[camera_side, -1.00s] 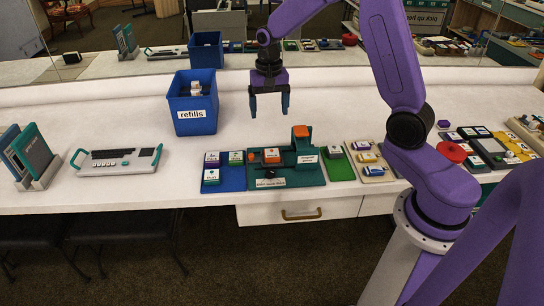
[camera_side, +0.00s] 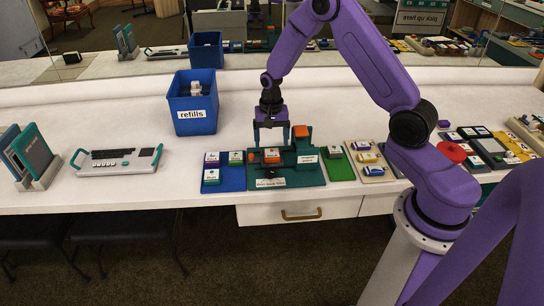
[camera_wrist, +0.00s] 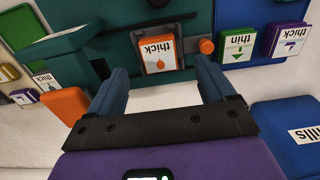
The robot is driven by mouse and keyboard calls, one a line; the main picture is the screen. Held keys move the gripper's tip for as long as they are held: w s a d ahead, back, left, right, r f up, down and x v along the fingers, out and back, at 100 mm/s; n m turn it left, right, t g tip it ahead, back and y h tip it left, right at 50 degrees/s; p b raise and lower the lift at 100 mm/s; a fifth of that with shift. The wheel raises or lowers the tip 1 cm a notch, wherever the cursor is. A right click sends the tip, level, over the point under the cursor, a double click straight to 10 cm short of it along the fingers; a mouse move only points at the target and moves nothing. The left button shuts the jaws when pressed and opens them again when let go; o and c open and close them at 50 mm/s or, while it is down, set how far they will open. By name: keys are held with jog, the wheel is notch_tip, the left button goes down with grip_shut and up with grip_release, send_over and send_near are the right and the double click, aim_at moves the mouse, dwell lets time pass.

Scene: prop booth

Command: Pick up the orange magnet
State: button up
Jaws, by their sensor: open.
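The orange magnet (camera_side: 271,154) sits in a dark recess of a green board (camera_side: 312,177). In the wrist view the orange magnet (camera_wrist: 158,64) shows a white label with "thick" and an orange drop. My gripper (camera_side: 271,141) is above it in the side view, its fingers pointing down to either side. The wrist view shows my gripper (camera_wrist: 160,82) open and empty, with the magnet ahead between the fingertips. Whether the fingers touch anything is hard to tell.
A green block with an orange top (camera_side: 300,131) stands close on the right. A small orange knob (camera_wrist: 206,46) is beside the magnet. Purple and green magnets sit on a blue mat (camera_side: 226,181) at left. A blue "refills" bin (camera_side: 195,127) stands behind.

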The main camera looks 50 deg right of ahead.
aim_at(272, 153)
jog(key=shift+d+f, duration=0.2)
jog(key=shift+f, duration=2.6)
jog(key=c, duration=1.2)
jog(key=shift+c, duration=0.2)
jog(key=shift+r, duration=0.1)
